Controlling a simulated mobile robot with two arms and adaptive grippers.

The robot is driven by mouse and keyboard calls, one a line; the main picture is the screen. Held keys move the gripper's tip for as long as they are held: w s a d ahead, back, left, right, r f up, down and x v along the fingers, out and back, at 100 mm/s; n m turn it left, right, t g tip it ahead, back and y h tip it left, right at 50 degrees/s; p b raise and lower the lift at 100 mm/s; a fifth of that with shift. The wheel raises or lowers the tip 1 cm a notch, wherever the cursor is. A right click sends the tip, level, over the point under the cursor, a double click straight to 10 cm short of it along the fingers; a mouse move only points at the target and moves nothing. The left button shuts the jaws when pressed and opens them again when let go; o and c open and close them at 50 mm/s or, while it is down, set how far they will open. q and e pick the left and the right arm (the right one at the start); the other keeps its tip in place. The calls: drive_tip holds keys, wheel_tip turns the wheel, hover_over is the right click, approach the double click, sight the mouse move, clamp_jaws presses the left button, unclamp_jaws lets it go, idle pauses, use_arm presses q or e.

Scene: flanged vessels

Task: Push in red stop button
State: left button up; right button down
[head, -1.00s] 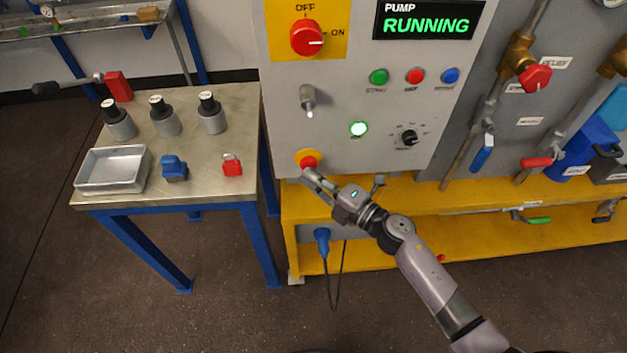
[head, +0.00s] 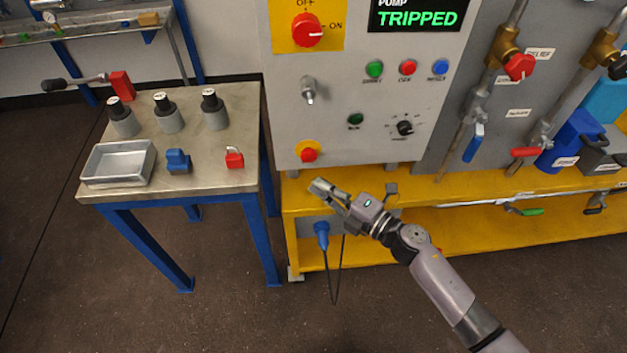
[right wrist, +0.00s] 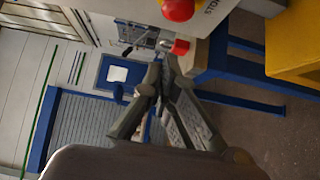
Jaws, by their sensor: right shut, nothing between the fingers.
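The red stop button (head: 308,155) sits on a yellow surround at the lower left of the grey control panel (head: 345,85). It also shows at the top of the right wrist view (right wrist: 180,8). The panel's display (head: 417,17) reads PUMP TRIPPED in green. My right gripper (head: 318,186) is shut and empty. It is below and slightly right of the button, apart from it. Its fingers also show closed together in the right wrist view (right wrist: 162,75). My left gripper is in neither view.
A red rotary switch (head: 307,30) and small coloured buttons are higher on the panel. A yellow ledge (head: 400,185) runs beneath it. On the left, a table (head: 215,180) holds a tray, a red padlock and several grey cylinders. Pipes with valves stand right.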

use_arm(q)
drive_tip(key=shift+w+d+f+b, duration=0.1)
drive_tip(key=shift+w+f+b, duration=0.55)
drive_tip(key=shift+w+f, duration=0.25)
use_arm(e)
drive_tip(key=v, duration=0.7)
drive_tip(key=shift+w+f, duration=0.2)
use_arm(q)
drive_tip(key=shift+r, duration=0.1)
use_arm(e)
drive_tip(key=shift+d, duration=0.15)
